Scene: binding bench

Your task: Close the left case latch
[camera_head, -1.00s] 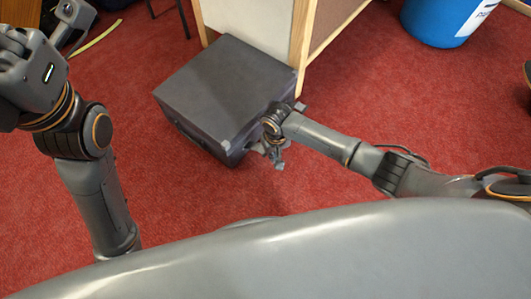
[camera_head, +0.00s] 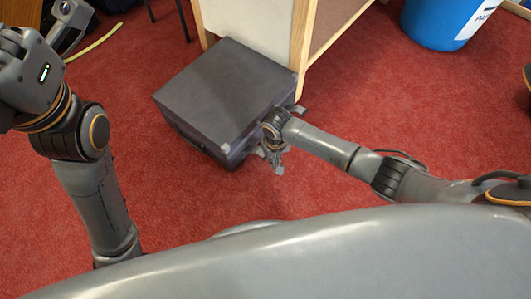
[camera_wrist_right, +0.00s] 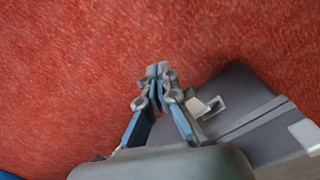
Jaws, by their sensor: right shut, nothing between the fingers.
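A dark grey case (camera_head: 220,85) lies closed on the red carpet, its handle side towards me. In the right wrist view the case (camera_wrist_right: 262,137) fills the lower right. A light grey latch (camera_wrist_right: 208,108) stands out from its side near the seam; I cannot tell whether this is the left one. My right gripper (camera_head: 276,163) is at the near right corner of the case. In the wrist view its fingertips (camera_wrist_right: 158,72) are together and empty, over carpet beside the latch, apart from it. My left gripper (camera_head: 72,14) is raised at the top left, partly cut off.
A wooden-framed cabinet (camera_head: 298,45) stands right behind the case. A blue bin (camera_head: 438,22) is at the upper right. A yellow strip (camera_head: 95,40) lies on the floor at the upper left.

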